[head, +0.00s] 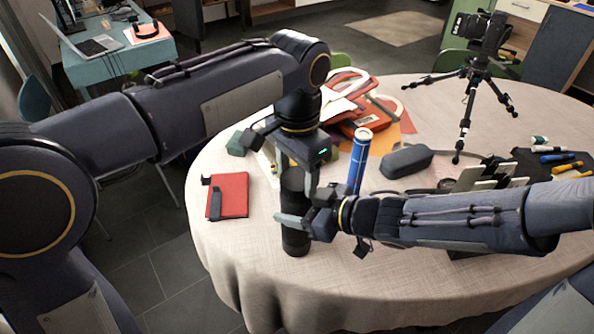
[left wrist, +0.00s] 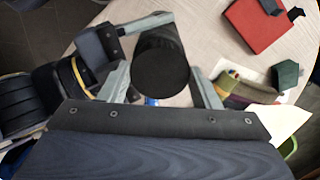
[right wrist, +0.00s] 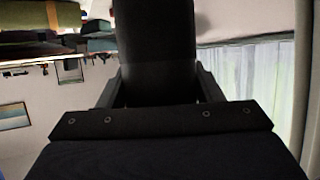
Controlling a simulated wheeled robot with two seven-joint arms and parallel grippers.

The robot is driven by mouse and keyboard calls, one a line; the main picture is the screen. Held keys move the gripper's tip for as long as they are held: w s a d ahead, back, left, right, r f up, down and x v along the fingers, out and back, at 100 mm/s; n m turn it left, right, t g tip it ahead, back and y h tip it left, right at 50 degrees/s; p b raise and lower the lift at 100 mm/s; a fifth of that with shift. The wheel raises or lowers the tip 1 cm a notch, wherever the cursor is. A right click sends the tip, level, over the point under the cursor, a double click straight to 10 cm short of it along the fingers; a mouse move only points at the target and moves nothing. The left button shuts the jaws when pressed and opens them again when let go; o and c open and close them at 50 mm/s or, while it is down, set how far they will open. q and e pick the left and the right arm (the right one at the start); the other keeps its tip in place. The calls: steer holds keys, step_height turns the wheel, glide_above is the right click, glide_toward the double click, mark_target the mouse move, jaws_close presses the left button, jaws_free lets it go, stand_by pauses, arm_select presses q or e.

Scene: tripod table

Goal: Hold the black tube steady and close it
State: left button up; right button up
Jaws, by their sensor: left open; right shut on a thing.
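The black tube (head: 293,238) stands upright on the table near its front edge. My right gripper (head: 302,218) is shut around its side from the right; the tube fills the space between the jaws in the right wrist view (right wrist: 155,40). My left gripper (head: 297,178) is above, pointing down, with its open fingers on either side of the tube's top. In the left wrist view the round dark top of the tube (left wrist: 162,70) lies between the fingers, with gaps beside it. I cannot tell whether that top is a cap or an opening.
A red notebook (head: 230,194) lies to the left. A dark case (head: 407,161), a camera tripod (head: 468,105) and several markers (head: 555,158) are to the right. The front of the tablecloth (head: 380,285) is bare.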

arm_select(q)
steer(key=shift+s+d+r, duration=0.15)
steer(key=shift+r, duration=0.45)
steer(key=shift+s+d+r, duration=0.1)
steer(key=shift+s+r, duration=0.05)
steer(key=shift+r, duration=0.45)
arm_select(e)
steer(key=shift+w+a+r, duration=0.15)
steer(key=shift+a+r, duration=0.05)
steer(key=shift+r, duration=0.25)
arm_select(q)
steer(key=shift+a+r, duration=0.1)
steer(key=shift+r, duration=0.05)
arm_select(e)
steer(key=shift+d+f, duration=0.1)
steer(key=shift+f, duration=0.05)
arm_select(q)
steer(key=shift+w+a, duration=0.1)
steer(key=shift+w, duration=0.05)
steer(key=c, duration=1.1)
steer(key=shift+o, duration=0.2)
steer(key=shift+f, duration=0.55)
